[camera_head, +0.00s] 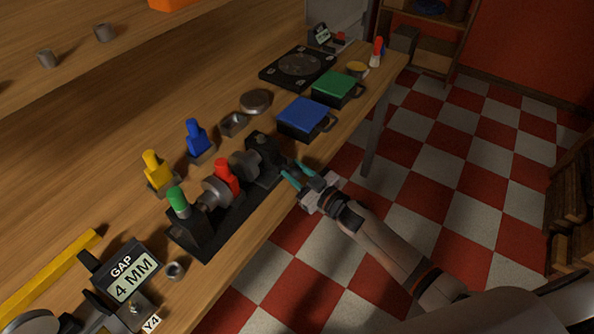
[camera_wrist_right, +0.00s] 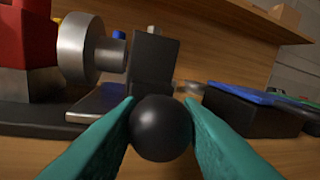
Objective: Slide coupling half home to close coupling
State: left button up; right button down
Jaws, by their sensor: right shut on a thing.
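The black coupling fixture (camera_head: 203,237) stands along the table's front edge. A grey coupling half (camera_head: 213,191) sits on its near-left side beside a red-topped part (camera_head: 226,176). Another grey coupling half (camera_head: 243,164) sits further right, next to a black block (camera_head: 264,146). In the right wrist view a grey disc (camera_wrist_right: 78,48) with a narrower hub stands left of the black block (camera_wrist_right: 153,58). My right gripper (camera_head: 291,174) is shut on a round black knob (camera_wrist_right: 161,128), with one teal finger on each side. My left gripper is not in view.
A display (camera_head: 131,279) reads "GAP 4 MM". A small grey ring (camera_head: 174,270) lies near it. Blue (camera_head: 197,138) and yellow (camera_head: 156,170) handled parts stand behind the fixture. A blue box (camera_head: 304,118) and green box (camera_head: 336,88) stand further right.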

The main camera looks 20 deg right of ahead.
jog(key=shift+s+a+p, duration=0.35)
jog(key=shift+s+a, duration=0.6)
jog(key=shift+a, duration=0.3)
jog(key=shift+s+a, duration=0.1)
jog(key=shift+a, duration=0.05)
jog(key=c, duration=1.3)
grip_release()
jog(key=shift+f, duration=0.1)
jog(key=shift+o, duration=1.2)
jog(key=shift+s, duration=0.15)
jog(key=b+v, duration=0.2)
jog(key=v, duration=0.9)
jog(key=shift+s+d, duration=0.25)
jog(key=shift+s, duration=0.1)
